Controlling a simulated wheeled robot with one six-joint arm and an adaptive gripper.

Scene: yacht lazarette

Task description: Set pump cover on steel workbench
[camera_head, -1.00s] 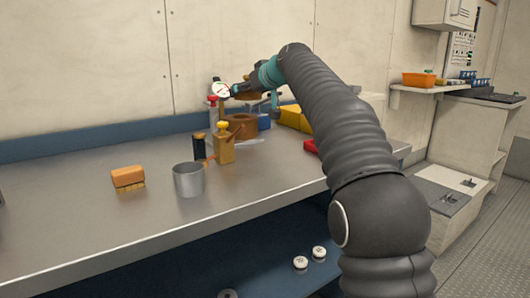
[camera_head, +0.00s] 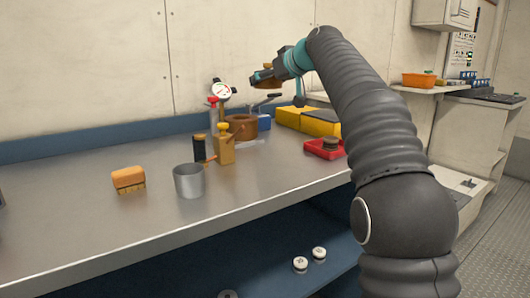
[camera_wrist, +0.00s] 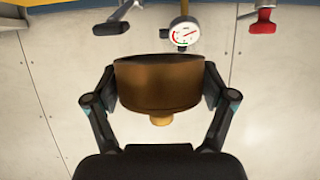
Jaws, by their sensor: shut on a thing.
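My gripper (camera_wrist: 160,105) is shut on a brown, bronze-coloured round piece, which I take to be the pump cover (camera_wrist: 158,82). It has a small tan knob at its near end in the wrist view. In the head view my gripper (camera_head: 264,80) holds the cover (camera_head: 271,84) in the air above the back of the steel workbench (camera_head: 120,225). The cover is partly hidden by the fingers there. A brown open-topped round body (camera_head: 243,128) stands on the bench below.
The bench's front and left middle are mostly bare.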

